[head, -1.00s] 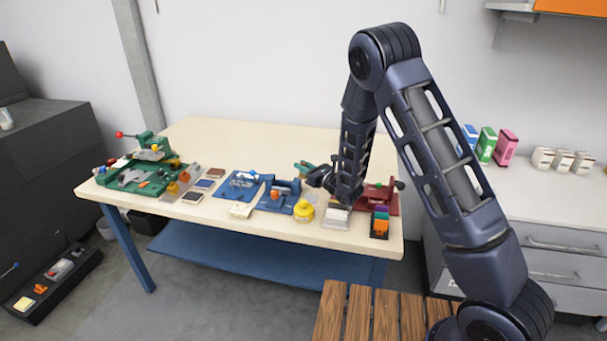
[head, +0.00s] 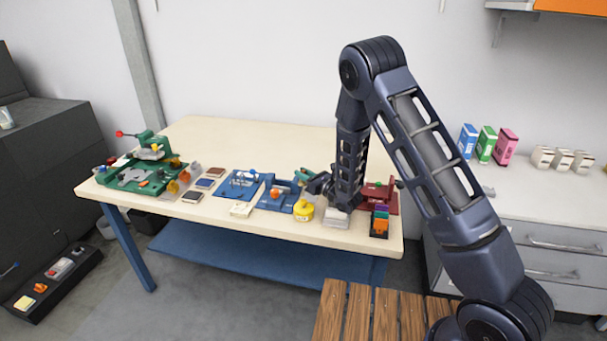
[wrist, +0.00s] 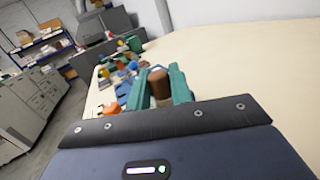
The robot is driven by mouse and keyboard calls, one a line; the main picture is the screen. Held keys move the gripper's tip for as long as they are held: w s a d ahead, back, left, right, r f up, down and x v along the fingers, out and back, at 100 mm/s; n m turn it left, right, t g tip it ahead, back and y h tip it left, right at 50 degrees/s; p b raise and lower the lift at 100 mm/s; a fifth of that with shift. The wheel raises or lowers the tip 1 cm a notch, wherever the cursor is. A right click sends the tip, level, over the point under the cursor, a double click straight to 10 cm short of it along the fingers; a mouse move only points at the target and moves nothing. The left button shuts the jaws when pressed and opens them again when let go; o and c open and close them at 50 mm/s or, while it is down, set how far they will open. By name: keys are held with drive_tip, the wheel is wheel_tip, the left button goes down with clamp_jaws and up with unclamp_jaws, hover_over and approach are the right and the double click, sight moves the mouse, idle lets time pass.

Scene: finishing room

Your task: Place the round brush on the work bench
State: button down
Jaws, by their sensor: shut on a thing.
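The work bench (head: 230,137) has a cream top and blue legs, and its top also shows in the wrist view (wrist: 240,55). My gripper (wrist: 160,86) has green fingers and is shut on a brown, rounded piece, which I take to be the round brush (wrist: 158,80). Only its brown end shows between the fingers; the rest is hidden. In the head view my gripper (head: 303,176) is low over the right part of the bench, behind the yellow pot. The brush cannot be made out there, and I cannot tell whether it touches the bench.
A yellow pot (head: 304,211), a blue fixture (head: 278,195), a red fixture (head: 380,196) and a holder with coloured blocks (head: 380,222) stand near my gripper. A green fixture (head: 140,178) is at the far left. The bench's back middle is clear.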

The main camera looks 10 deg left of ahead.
drive_tip(key=shift+s+f, duration=0.1)
drive_tip(key=shift+f, duration=0.15)
drive_tip(key=c, duration=1.3)
unclamp_jaws()
drive_tip(key=shift+f, duration=0.1)
drive_tip(key=shift+o, duration=0.2)
drive_tip(key=shift+d+r, duration=0.1)
drive_tip(key=shift+r, duration=0.45)
wheel_tip(320, 180, up, 7)
drive_tip(key=s+d, duration=0.1)
drive_tip(key=d, duration=0.1)
drive_tip(key=shift+s+d, duration=0.15)
drive_tip(key=shift+d, duration=0.05)
